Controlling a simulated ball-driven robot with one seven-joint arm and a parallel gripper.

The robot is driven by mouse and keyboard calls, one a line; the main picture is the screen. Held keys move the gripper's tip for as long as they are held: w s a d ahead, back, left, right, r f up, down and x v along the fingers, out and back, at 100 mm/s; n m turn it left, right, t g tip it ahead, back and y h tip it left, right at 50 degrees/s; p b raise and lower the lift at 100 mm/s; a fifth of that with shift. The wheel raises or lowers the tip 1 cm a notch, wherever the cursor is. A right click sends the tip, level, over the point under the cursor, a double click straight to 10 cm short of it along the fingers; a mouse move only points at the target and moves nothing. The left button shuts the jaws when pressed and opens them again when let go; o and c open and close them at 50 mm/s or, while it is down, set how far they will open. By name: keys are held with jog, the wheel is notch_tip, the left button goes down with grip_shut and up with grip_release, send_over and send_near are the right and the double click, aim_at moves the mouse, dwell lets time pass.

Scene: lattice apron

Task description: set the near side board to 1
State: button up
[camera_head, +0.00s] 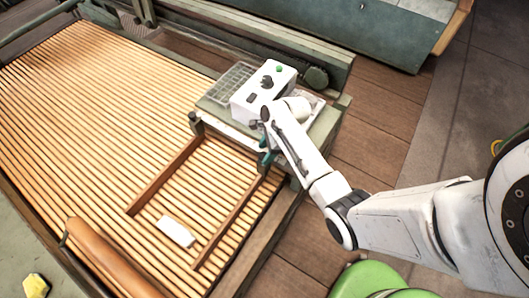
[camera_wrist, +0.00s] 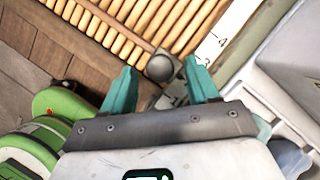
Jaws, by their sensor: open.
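The near side board (camera_head: 228,222) is a thin red-brown wooden bar lying across the slatted bed, on the side closer to me. A round dark grey knob (camera_wrist: 160,67) shows in the wrist view at the end of a brown bar. A white scale strip (camera_wrist: 211,46) with black marks runs up and right from it; I cannot read the marks surely. My gripper (camera_wrist: 159,78) has its two teal fingers open, one on each side of the knob; contact cannot be told. In the head view my gripper (camera_head: 267,158) is at the bed's right edge, hiding the board's end.
The other side board (camera_head: 165,175) lies farther left on the slatted bed (camera_head: 75,95). A white block (camera_head: 175,232) rests between the boards. A white control box (camera_head: 265,88) with a green button stands behind my gripper. A wooden roller (camera_head: 105,258) is at lower left.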

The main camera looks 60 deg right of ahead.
jog(key=shift+w+a+f, duration=0.15)
jog(key=shift+f, duration=0.45)
jog(key=shift+c, duration=0.2)
grip_shut()
